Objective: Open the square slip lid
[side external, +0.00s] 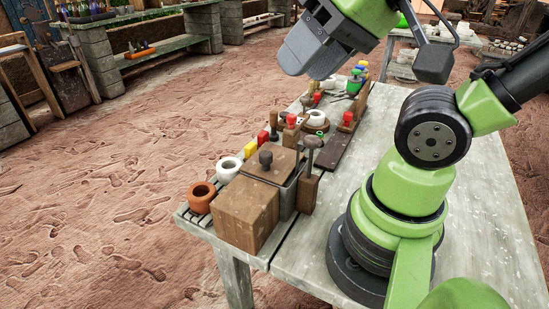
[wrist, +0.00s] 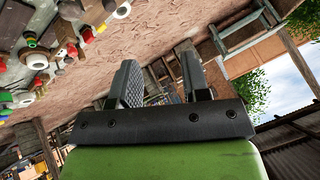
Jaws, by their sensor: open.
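The square lid (side external: 284,166) is brown with a dark round knob (side external: 265,158) on top. It sits on a grey square box (side external: 287,200) near the front left part of the table, seen in the side external view. The lid appears closed on the box. My gripper (side external: 309,62) is raised well above and behind the box, apart from it. In the wrist view my gripper (wrist: 160,65) shows two fingers spread apart with nothing between them. I cannot make out the lid in the wrist view.
A brown block (side external: 245,212) stands in front of the box, with a terracotta pot (side external: 201,197) and a white pot (side external: 229,168) to the left. A wooden block with a knobbed tool (side external: 309,185) stands close to its right. Several tools crowd behind. The table's right side (side external: 480,220) is clear.

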